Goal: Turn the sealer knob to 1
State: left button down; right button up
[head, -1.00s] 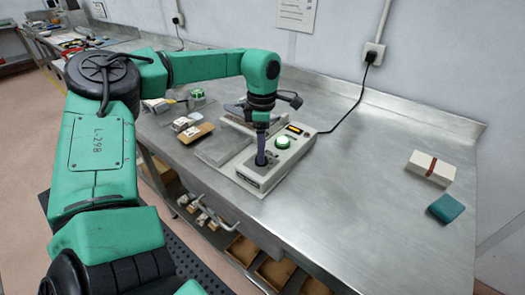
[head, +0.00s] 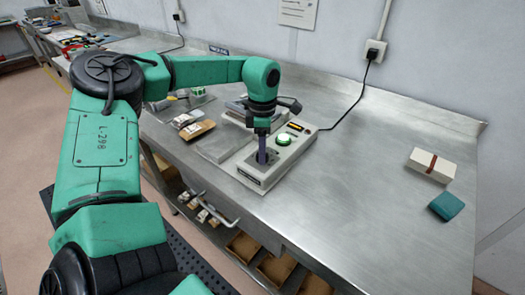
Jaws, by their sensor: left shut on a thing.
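The sealer (head: 283,161) is a pale grey box on the steel bench, with a round green button (head: 283,139) and a small dark display with amber marks (head: 297,127) on top. My left gripper (head: 262,160) points straight down onto the front left part of the sealer's top and is shut on the knob there. The knob is hidden by the fingers, so its setting cannot be read. The green button looks brightly lit. My right gripper is not in view.
A flat metal plate (head: 217,144) lies left of the sealer, with a brown board (head: 197,131) beyond it. A cream block with a brown band (head: 432,165) and a teal block (head: 446,206) sit at the right. A black cable runs to the wall socket (head: 375,52). The bench between is clear.

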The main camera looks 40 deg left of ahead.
pick_arm(q)
jog(key=shift+f+n+b, duration=0.1)
jog(key=shift+n+b, duration=0.7)
jog(key=n+b, duration=0.1)
jog(key=n, duration=0.1)
jog(key=shift+n+b, duration=0.3)
jog(key=shift+b, duration=0.1)
jog(key=n+b, duration=0.2)
jog(key=n, duration=0.3)
jog(key=n+b, duration=0.1)
jog(key=n, duration=0.3)
jog(key=shift+t, duration=0.3)
jog(key=n+b, duration=0.1)
jog(key=n, duration=0.2)
jog(key=shift+n, duration=0.3)
jog(key=n+b, duration=0.1)
jog(key=n, duration=0.3)
jog(key=shift+r+n+b, duration=0.25)
jog(key=shift+n+b, duration=0.2)
jog(key=shift+n, duration=0.85)
